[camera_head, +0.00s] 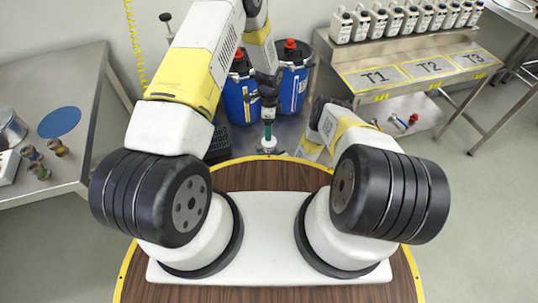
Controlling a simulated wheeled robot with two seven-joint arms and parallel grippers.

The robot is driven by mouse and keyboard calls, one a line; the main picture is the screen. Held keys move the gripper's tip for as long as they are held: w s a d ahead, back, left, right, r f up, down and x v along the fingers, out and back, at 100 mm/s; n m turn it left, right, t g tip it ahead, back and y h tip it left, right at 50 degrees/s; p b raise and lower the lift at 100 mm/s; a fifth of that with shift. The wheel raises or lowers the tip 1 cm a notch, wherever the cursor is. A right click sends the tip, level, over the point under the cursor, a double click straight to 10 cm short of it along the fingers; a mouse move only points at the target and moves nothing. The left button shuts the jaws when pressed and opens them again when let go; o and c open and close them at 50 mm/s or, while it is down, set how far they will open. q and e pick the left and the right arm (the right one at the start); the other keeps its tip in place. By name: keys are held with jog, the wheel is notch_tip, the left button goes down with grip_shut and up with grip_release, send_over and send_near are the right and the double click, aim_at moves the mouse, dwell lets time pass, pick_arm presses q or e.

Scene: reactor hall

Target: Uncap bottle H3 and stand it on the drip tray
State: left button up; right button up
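Several white bottles with dark caps stand in a row on the upper shelf at the upper right, one of them here (364,22); their labels are too small to read, so I cannot pick out H3. My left arm reaches forward and down, and its dark gripper (268,110) points down in front of the blue drums. A narrow green object (268,130) with a pale lower end shows directly under it; I cannot tell whether the fingers grip it. My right arm is folded low at the centre right, its gripper hidden. I cannot identify the drip tray for certain.
Two blue drums (292,88) with red caps stand behind my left gripper. A black slatted crate (218,144) sits left of it. The steel bench at right has plates marked T1 (376,77), T2 and T3. A steel table (62,90) at left holds small jars and a blue disc.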

grip_shut()
pick_arm(q)
jog(key=m, duration=0.5)
jog(key=shift+m, duration=0.4)
jog(key=m, duration=0.7)
jog(key=shift+f+m, duration=0.25)
jog(key=shift+m, duration=0.15)
send_over(267, 152)
jog(key=w+d, duration=0.1)
jog(key=w, duration=0.2)
jog(key=f, duration=0.7)
jog(key=shift+s+f, duration=0.2)
jog(key=shift+f, duration=0.05)
jog(key=shift+c, duration=0.3)
